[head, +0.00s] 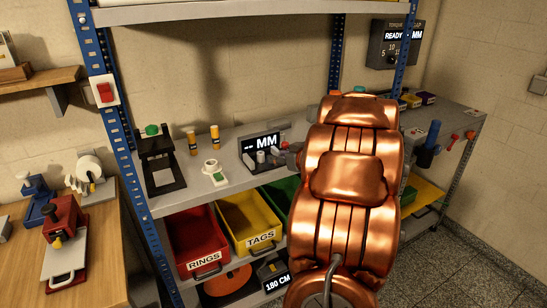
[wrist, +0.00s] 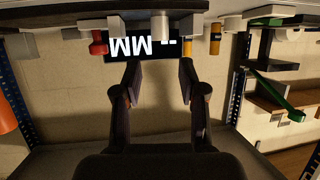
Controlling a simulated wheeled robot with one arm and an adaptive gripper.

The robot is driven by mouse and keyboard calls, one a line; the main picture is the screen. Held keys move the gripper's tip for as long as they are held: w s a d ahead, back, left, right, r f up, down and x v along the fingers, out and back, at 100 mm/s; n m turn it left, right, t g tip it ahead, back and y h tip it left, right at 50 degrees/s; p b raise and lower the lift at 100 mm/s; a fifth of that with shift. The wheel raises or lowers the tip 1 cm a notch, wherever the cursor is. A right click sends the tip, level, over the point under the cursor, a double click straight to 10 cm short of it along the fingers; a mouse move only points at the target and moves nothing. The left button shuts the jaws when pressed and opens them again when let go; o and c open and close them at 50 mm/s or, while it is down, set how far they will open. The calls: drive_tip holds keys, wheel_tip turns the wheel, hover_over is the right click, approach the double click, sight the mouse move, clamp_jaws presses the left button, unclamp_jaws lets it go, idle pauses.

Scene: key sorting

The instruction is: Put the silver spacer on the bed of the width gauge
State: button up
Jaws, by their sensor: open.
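The width gauge (head: 259,144), with a dark display reading MM, stands on the grey shelf in the head view. Small grey and silver parts sit at its front; I cannot tell which is bed, jaw or spacer. In the wrist view, which is upside down, the display (wrist: 130,46) lies beyond my fingertips. A short pale silver cylinder (wrist: 161,27) shows in front of it, in line with the finger gap; it may be the silver spacer. My gripper (wrist: 159,75) is open, with nothing between its fingers. In the head view my copper arm hides most of it.
A black stand with a green top (head: 154,148), two yellow-and-dark cylinders (head: 214,138) and a small white dial device (head: 213,173) stand left of the gauge. Red (head: 197,242) and yellow (head: 249,222) bins sit below. A blue post (head: 128,155) bounds the shelf's left end.

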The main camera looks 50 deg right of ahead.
drive_tip(key=shift+s+a+r, duration=0.1)
drive_tip(key=shift+s, duration=0.25)
drive_tip(key=s+a+r+m+g+h, duration=0.2)
drive_tip(key=a+g+h, duration=0.3)
drive_tip(key=a, duration=0.6)
drive_tip(key=s+a+f+n+g+y, duration=0.2)
drive_tip(key=s+a+g, duration=0.3)
drive_tip(key=s+a, duration=0.8)
drive_tip(key=s+a+f+n+g+y, duration=0.2)
drive_tip(key=s+a+g+y, duration=0.3)
drive_tip(key=s+a, duration=0.8)
drive_tip(key=a+f, duration=0.1)
drive_tip(key=a, duration=0.4)
drive_tip(key=shift+f, duration=0.1)
